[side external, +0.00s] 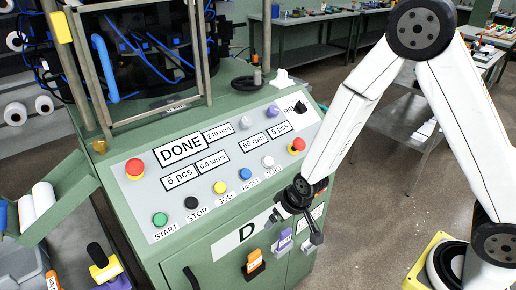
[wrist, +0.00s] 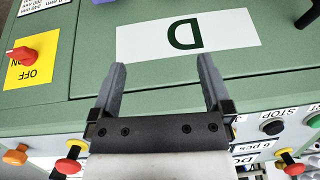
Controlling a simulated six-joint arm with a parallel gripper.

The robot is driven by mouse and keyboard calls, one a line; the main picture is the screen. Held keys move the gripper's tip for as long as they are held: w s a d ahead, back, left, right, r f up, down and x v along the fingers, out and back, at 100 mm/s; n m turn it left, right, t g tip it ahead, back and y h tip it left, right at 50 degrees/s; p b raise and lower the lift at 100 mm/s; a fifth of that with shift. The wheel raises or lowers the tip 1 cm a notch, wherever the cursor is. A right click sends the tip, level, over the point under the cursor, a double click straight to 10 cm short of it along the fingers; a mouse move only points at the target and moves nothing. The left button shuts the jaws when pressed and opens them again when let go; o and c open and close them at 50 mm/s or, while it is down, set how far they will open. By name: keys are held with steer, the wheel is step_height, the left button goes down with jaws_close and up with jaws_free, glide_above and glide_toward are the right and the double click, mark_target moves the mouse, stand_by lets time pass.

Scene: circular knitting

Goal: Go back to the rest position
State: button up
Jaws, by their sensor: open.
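My gripper (side external: 300,213) hangs in front of the green knitting machine, at the lower right of its control panel (side external: 150,220). It also shows in the wrist view (wrist: 160,85), with its two dark fingers apart and nothing between them. In that view the fingertips point toward the green front and the white label with the letter D (wrist: 130,38). The panel's display (side external: 182,149) reads DONE. I cannot tell how far the fingertips are from the machine front.
Red emergency buttons (side external: 134,168) and coloured push buttons stand out from the panel. A red switch on a yellow plate (wrist: 22,52) shows in the wrist view. A green tray with white rolls (side external: 43,198) is at the left. Open floor (side external: 370,215) lies right of the machine.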

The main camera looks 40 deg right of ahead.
steer(key=s+d+r+g, duration=0.1)
steer(key=s+d+r, duration=0.7)
steer(key=s+r, duration=0.2)
steer(key=shift+r+g+h, duration=0.3)
steer(key=shift+r+g, duration=0.1)
steer(key=shift+r, duration=0.35)
steer(key=shift+w, duration=0.1)
